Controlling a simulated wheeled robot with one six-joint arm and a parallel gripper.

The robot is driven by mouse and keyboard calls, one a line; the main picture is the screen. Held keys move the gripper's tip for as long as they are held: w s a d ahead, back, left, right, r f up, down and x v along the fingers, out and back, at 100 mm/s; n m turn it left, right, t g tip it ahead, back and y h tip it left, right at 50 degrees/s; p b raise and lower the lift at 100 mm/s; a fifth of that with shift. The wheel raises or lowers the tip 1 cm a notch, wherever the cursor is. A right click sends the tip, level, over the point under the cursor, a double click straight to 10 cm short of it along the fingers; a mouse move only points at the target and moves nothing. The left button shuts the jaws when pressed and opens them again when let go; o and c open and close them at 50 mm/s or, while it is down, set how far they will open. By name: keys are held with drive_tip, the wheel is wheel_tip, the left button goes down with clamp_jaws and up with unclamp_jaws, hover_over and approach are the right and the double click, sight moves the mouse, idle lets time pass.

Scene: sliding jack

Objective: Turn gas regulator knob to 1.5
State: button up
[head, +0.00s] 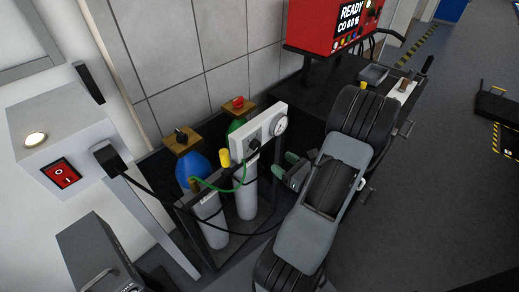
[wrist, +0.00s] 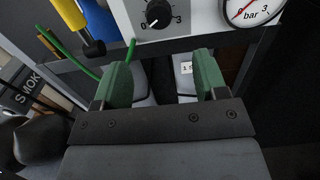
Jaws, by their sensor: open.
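The black gas regulator knob (wrist: 158,13) sits on a white panel (wrist: 195,18) at the top of the wrist view, between a 0 and a 3. Its white mark seems to point down-left, near the 0. The knob also shows in the head view (head: 254,145). A round bar gauge (wrist: 246,8) is to its right, partly cut off; in the head view the whole gauge (head: 280,124) shows. My gripper (wrist: 162,78) has two green fingers spread wide with nothing between them. It is below the knob in the wrist view and apart from it. It also shows in the head view (head: 286,170).
Below the panel stand grey cylinders (head: 247,195) in a dark frame, with a blue bottle (head: 194,168) to the left. A green hose (head: 215,187) and yellow-topped part (wrist: 70,14) lie left of the knob. A red READY unit (head: 325,25) stands behind.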

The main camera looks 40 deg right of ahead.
sight(258, 147)
drive_tip(key=w, duration=0.3)
drive_tip(key=w+a, duration=0.1)
drive_tip(key=w, duration=0.3)
drive_tip(key=w+a, duration=0.1)
drive_tip(key=w, duration=0.3)
drive_tip(key=shift+s+p, duration=0.1)
drive_tip(key=shift+p, duration=0.2)
drive_tip(key=c, duration=0.9)
